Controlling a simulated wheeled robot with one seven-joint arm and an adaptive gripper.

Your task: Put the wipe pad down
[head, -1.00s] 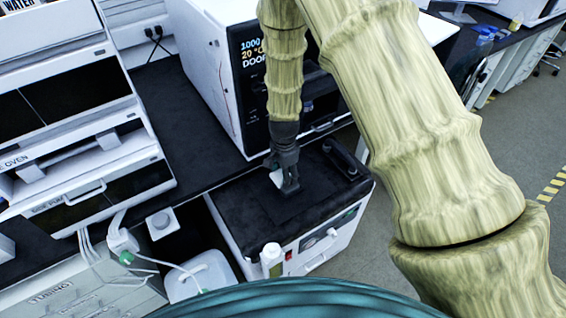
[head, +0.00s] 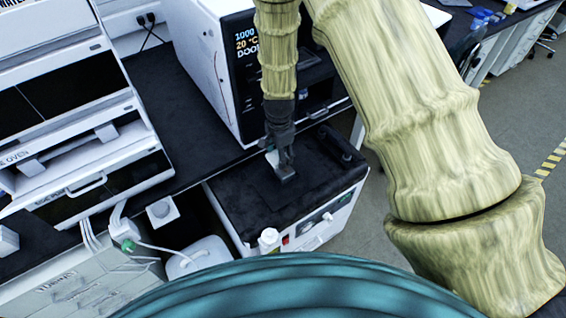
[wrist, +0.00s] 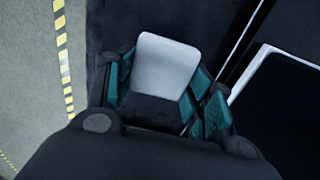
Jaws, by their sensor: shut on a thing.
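The wipe pad (wrist: 168,66) is a small white rounded square held between the teal-padded fingers of my gripper (wrist: 166,88) in the wrist view. In the head view the pad (head: 271,158) shows as a small white patch at the left side of my gripper (head: 282,172). My gripper points down over the black top of a white cabinet unit (head: 236,207). A slightly different dark square (head: 292,196) lies on that top just below the fingertips. I cannot tell whether the pad touches the surface.
A white instrument with a display (head: 246,38) stands behind the cabinet. A dark object (head: 338,147) lies on the cabinet's far right part. A white bottle (head: 268,240) stands at its front edge. Oven units (head: 100,140) are at left. The black top left of my gripper is clear.

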